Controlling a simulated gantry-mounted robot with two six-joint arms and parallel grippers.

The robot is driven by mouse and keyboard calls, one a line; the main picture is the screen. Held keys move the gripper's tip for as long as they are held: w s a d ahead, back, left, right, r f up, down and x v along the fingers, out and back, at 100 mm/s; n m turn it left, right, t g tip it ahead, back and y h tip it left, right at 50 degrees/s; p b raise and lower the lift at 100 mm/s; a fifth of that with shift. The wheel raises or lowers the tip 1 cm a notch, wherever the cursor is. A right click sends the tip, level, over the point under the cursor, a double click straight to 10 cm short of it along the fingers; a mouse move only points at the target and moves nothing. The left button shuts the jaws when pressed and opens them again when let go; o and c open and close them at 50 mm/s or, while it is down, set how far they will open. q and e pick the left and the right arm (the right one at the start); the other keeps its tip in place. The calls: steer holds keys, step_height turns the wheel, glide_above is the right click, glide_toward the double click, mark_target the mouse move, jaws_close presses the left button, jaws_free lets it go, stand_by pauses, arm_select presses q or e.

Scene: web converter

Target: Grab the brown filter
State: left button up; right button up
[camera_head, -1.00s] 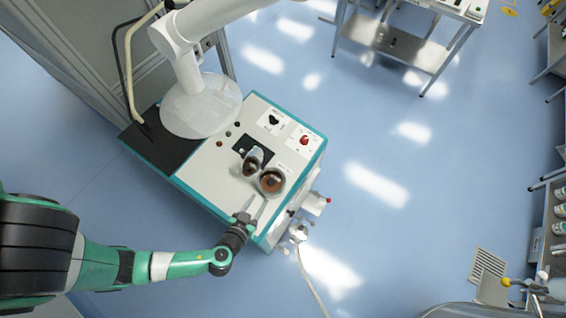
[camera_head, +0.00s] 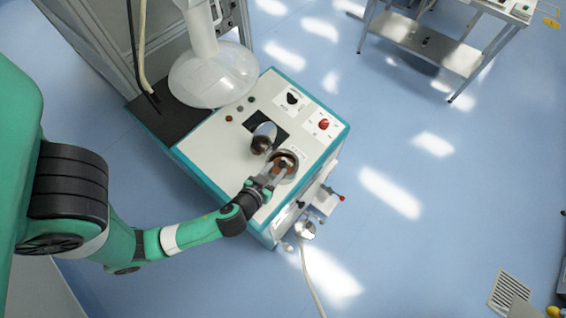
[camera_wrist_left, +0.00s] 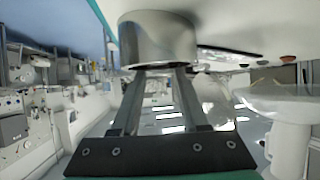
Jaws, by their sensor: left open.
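The brown filter (camera_head: 291,171) sits in a round metal cup on the white top of the machine, near its front right edge. My left gripper (camera_head: 274,172) reaches this cup from the lower left, open, with its fingertips at or over the near rim. In the left wrist view, a shiny metal cylinder (camera_wrist_left: 158,40) is just beyond the two spread fingertips (camera_wrist_left: 160,72). I cannot tell whether they touch it. The brown inside is partly hidden by the fingers in the head view. My right gripper is not in view.
A second metal cylinder (camera_head: 264,134) stands close beside the cup, up and left. A red knob (camera_head: 323,124) and a black knob (camera_head: 292,98) are on the machine top. A large translucent dome (camera_head: 213,75) stands at the upper left. Fittings stick out at the right side.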

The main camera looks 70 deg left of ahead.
mark_target(282, 164)
arm_select(q)
steer(key=x, duration=0.4)
steer(key=shift+f+b, duration=0.2)
steer(key=shift+b, duration=0.2)
jaws_close()
step_height(282, 164, up, 10)
steer(key=p, duration=0.5)
steer(key=shift+r, duration=0.15)
